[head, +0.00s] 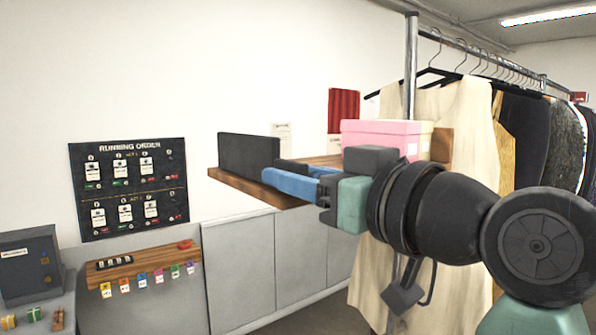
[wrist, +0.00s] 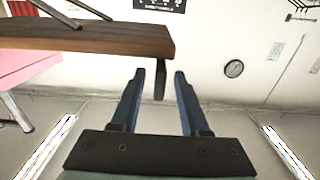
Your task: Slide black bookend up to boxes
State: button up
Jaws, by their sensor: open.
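The black bookend (head: 248,152) stands upright at the left end of the wooden shelf (head: 240,181). In the wrist view, which is upside down, it is a narrow dark edge (wrist: 160,86) between my fingers. The pink box (head: 375,135) stands further right on the shelf, with a cream box (head: 425,138) beside it. My gripper (head: 274,170) is open, its blue fingers pointing left at the bookend's near right side. In the wrist view the open fingertips (wrist: 160,72) lie either side of the bookend's edge; I cannot tell whether they touch it. My gripper hides part of the shelf and boxes.
A clothes rail with hanging garments (head: 470,120) stands close on the right, behind my arm. Grey cabinets (head: 240,265) run below the shelf. A running order board (head: 130,188) hangs on the wall at left. The space left of the bookend looks clear.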

grip_shut()
dwell(1.5)
